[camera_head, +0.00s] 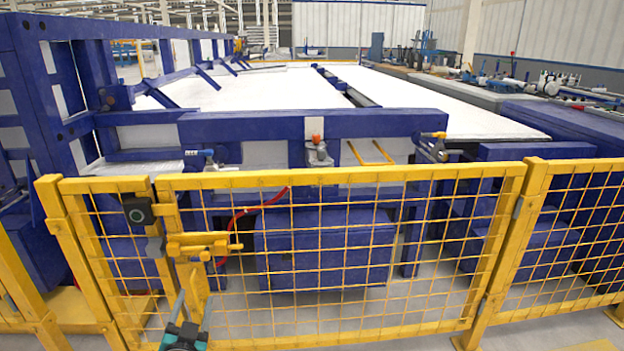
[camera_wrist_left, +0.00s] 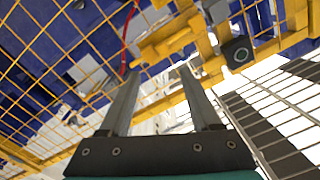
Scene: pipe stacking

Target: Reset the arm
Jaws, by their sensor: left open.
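My left gripper (camera_head: 192,306) is low in the head view, left of the middle, in front of the yellow mesh fence gate (camera_head: 345,179). Its two long grey fingers stand apart and point upward in the picture. In the left wrist view the left gripper (camera_wrist_left: 160,72) is open, with nothing between the fingers. A yellow latch (camera_head: 203,245) on the gate shows just above the gripper in the head view. I cannot tell whether the fingers touch the fence. My right gripper is in neither view.
A black round-faced box (camera_head: 138,211) sits on the gate post. Behind the fence stands a large blue machine (camera_head: 310,125) with a white bed. More yellow fence (camera_head: 575,225) runs to the right. A red hose (camera_head: 250,208) hangs behind the mesh.

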